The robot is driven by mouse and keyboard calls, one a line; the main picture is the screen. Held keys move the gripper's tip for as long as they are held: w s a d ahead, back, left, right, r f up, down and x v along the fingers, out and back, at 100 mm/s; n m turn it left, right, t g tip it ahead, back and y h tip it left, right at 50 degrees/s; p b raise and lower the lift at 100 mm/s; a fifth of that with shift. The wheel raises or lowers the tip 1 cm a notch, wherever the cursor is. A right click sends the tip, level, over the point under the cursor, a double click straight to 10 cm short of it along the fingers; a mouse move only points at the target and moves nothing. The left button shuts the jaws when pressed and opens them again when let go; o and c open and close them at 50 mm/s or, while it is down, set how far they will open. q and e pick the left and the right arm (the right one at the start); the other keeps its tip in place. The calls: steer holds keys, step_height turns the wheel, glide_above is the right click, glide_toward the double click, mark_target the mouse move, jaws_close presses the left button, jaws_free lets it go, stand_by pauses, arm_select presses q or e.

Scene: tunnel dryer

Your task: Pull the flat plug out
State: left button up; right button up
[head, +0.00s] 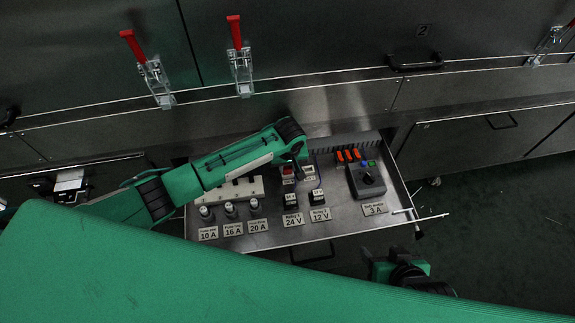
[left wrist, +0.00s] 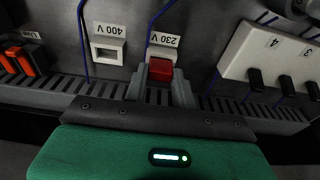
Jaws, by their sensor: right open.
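My left gripper (head: 297,158) reaches over the open drawer in the head view. In the left wrist view its two grey fingers (left wrist: 161,88) stand on either side of a red block (left wrist: 160,69) at the socket labelled 230 V. I cannot tell whether they press on it. Which part is the flat plug is unclear. Several upright orange flat pieces (head: 348,155) stand at the back right of the drawer, and they also show in the left wrist view (left wrist: 27,58). My right gripper (head: 400,268) is open, low in front of the drawer.
A white socket labelled 400 V (left wrist: 107,51) is beside the 230 V one. A white strip (left wrist: 268,56) with black switches is to the right. A grey box with a knob (head: 369,180) stands right in the drawer (head: 335,220). Labelled parts line its front.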

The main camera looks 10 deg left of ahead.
mark_target(288, 168)
arm_select(q)
steer(key=shift+o, duration=1.3)
steer(key=c, duration=0.3)
steer(key=shift+r+p, duration=0.7)
steer(key=shift+p, duration=0.55)
steer(key=shift+r+p, duration=0.65)
steer(key=shift+p, duration=0.35)
step_height(288, 168, up, 5)
steer(key=p, duration=0.6)
steer(key=shift+f, duration=0.1)
